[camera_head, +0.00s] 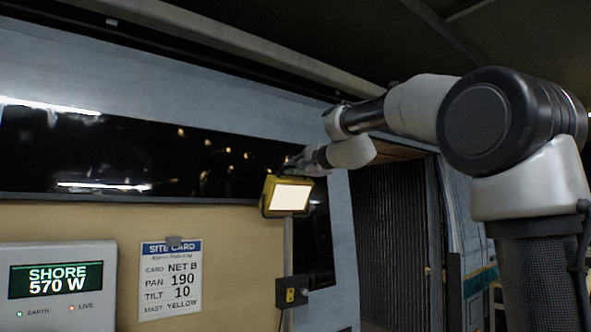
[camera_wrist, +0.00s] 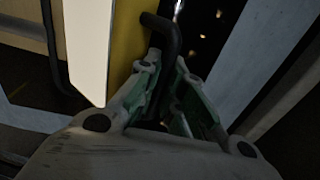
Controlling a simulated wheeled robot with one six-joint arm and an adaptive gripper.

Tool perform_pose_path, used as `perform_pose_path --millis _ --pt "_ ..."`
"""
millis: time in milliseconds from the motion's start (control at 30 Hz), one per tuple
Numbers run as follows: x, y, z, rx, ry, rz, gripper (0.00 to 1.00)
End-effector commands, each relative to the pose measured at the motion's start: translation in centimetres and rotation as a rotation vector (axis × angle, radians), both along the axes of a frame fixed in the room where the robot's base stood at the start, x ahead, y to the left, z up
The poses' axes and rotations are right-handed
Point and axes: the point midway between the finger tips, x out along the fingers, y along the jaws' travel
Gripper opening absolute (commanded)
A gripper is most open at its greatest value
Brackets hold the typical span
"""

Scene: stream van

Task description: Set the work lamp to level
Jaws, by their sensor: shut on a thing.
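The work lamp (camera_head: 289,195) is a yellow-framed floodlight with a lit, pale face, on a grey post (camera_head: 288,245) by the van wall. Its face looks slightly tilted in the head view. In the wrist view the lamp's yellow side (camera_wrist: 125,45) and white face (camera_wrist: 88,50) fill the upper left. My gripper (camera_wrist: 172,90) is shut on a dark bent bar (camera_wrist: 168,32), which looks like the lamp's handle, beside the yellow side. In the head view my gripper (camera_head: 298,163) is at the lamp's upper edge. The lower part of the bar is hidden between the fingers.
A site card (camera_head: 170,280) on the wall reads pan 190, tilt 10. A power display (camera_head: 57,283) reads 570 W. A dark box with a yellow part (camera_head: 291,292) sits low on the post.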

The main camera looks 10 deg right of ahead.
Motion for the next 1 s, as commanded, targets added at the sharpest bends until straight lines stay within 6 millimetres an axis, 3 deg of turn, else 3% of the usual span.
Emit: perform_pose_path --millis 600,1000 --pt "2.3 0.9 0.9 -0.101 0.243 -0.001 0.00" --pt "3.9 1.6 1.2 -0.099 0.239 0.000 0.00"
